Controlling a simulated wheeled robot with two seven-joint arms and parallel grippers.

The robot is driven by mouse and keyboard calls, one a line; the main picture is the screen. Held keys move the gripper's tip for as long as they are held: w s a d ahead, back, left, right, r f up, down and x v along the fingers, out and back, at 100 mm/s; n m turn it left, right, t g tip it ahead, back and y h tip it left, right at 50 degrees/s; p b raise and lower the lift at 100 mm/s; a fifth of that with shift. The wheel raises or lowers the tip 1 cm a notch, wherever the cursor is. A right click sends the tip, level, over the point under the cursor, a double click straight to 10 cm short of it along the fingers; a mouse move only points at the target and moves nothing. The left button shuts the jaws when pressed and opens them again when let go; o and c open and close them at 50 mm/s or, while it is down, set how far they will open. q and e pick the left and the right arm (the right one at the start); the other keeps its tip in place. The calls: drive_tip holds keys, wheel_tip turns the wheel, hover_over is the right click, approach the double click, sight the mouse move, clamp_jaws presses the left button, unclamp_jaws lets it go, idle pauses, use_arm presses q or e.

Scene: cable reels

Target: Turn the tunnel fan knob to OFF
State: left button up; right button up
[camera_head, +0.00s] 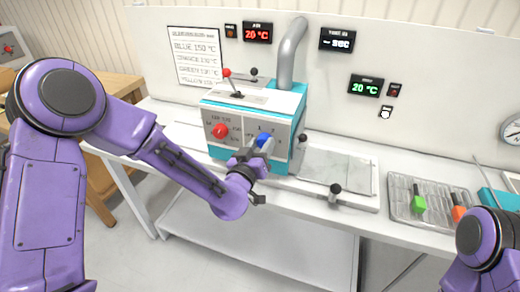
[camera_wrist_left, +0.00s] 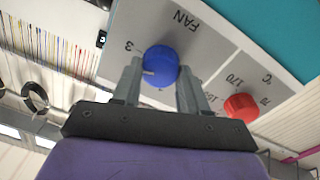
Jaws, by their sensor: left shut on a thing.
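The fan knob is the blue knob (camera_head: 264,139) on the front panel of the teal-and-grey machine (camera_head: 222,120). In the left wrist view the blue knob (camera_wrist_left: 161,62) sits beside the upside-down word FAN. A pale mark on it points toward the picture's left, near the 3 label. My left gripper (camera_head: 257,151) is at the panel. Its two fingers (camera_wrist_left: 159,75) are shut on the knob, one on each side. My right gripper is outside the views; only part of that arm shows at lower right.
A red knob (camera_head: 220,131) is left of the blue one. A red-tipped lever (camera_head: 229,79) stands on top. A glass-like plate (camera_head: 337,170) and a wire rack (camera_head: 432,204) with green and orange tools lie to the right. A grey duct (camera_head: 290,55) rises behind.

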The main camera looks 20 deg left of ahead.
use_arm(q)
drive_tip(key=n+b, duration=0.2)
drive_tip(key=n, duration=0.2)
drive_tip(key=shift+f+n, duration=0.15)
drive_tip(key=shift+n, duration=0.25)
drive_tip(key=n+b, duration=0.2)
drive_tip(key=n, duration=0.1)
drive_tip(key=shift+a+f+n, duration=0.1)
drive_tip(key=shift+n, duration=0.3)
drive_tip(key=n+b, duration=0.3)
drive_tip(key=n, duration=0.1)
drive_tip(key=shift+n+y, duration=0.3)
drive_tip(key=n+b, duration=0.2)
drive_tip(key=n, duration=0.2)
drive_tip(key=shift+f, duration=0.15)
drive_tip(key=n+b, duration=0.3)
drive_tip(key=n, duration=0.1)
drive_tip(key=shift+n+b, duration=0.3)
drive_tip(key=shift+b, duration=0.1)
drive_tip(key=shift+d+n+y+b, duration=0.15)
drive_tip(key=shift+n+b, duration=2.25)
drive_tip(key=shift+n, duration=0.45)
drive_tip(key=shift+d+n+y+b, duration=0.1)
drive_tip(key=shift+n+y+b, duration=0.05)
drive_tip(key=shift+n+b, duration=2.5)
drive_tip(key=shift+n, duration=0.3)
